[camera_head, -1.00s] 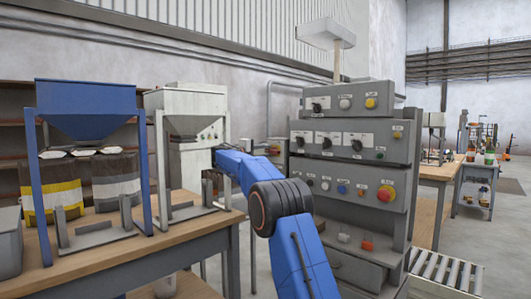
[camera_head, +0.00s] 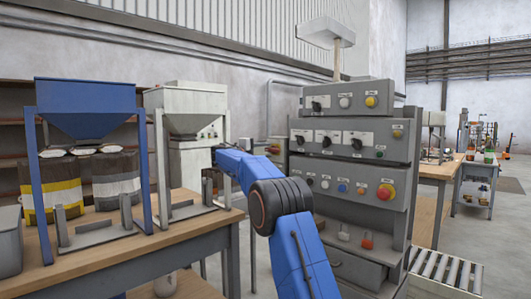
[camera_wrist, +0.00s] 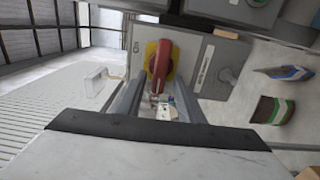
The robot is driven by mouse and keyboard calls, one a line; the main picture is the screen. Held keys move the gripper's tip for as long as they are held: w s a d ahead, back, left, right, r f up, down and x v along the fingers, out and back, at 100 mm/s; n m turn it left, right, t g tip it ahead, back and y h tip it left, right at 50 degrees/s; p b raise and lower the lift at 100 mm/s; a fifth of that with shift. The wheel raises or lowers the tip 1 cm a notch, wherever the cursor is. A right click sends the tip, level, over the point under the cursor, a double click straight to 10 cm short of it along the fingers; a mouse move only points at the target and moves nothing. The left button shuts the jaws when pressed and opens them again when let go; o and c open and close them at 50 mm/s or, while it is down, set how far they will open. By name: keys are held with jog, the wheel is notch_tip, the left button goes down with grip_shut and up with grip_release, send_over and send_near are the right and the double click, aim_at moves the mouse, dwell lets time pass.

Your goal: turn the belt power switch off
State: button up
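In the wrist view a red rotary handle (camera_wrist: 161,66) sits on a yellow plate on the face of a grey box (camera_wrist: 203,62). The handle points along the line of my fingers, and a label beside it is too small to read surely. My gripper (camera_wrist: 158,92) is open, one finger on each side of the handle's near end. I cannot tell whether either finger touches it.
The head view shows cabinet knobs and a red stop button (camera_head: 386,192), a blue hopper (camera_head: 88,105) on a wooden bench (camera_head: 190,237), and a roller conveyor (camera_head: 440,275). Open floor lies at far right.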

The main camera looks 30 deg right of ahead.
jog(key=v, duration=1.7)
jog(key=shift+a, duration=0.2)
jog(key=s+d+f+g+y, duration=0.1)
jog(key=s+f+y, duration=0.25)
jog(key=s, duration=0.75)
jog(key=s+d+f+m+y, duration=0.1)
jog(key=s+f+y, duration=0.25)
jog(key=s, duration=0.75)
jog(key=s+d+f+g+y, duration=0.15)
jog(key=s+f, duration=0.35)
jog(key=s, duration=0.6)
jog(key=s+a+f+m+y, duration=0.1)
jog(key=s+a+f+y, duration=0.1)
jog(key=s+a+f, duration=0.2)
jog(key=s+a+f+m+y, duration=0.1)
jog(key=s+a+f+y, duration=0.2)
jog(key=s+f, duration=0.7)
jog(key=s+a+f+m+t+y, duration=0.1)
jog(key=s+a+f+y, duration=0.2)
jog(key=s, duration=1.4)
notch_tip(320, 180, down, 5)
jog(key=shift+a, duration=0.95)
jog(key=shift+y, duration=0.25)
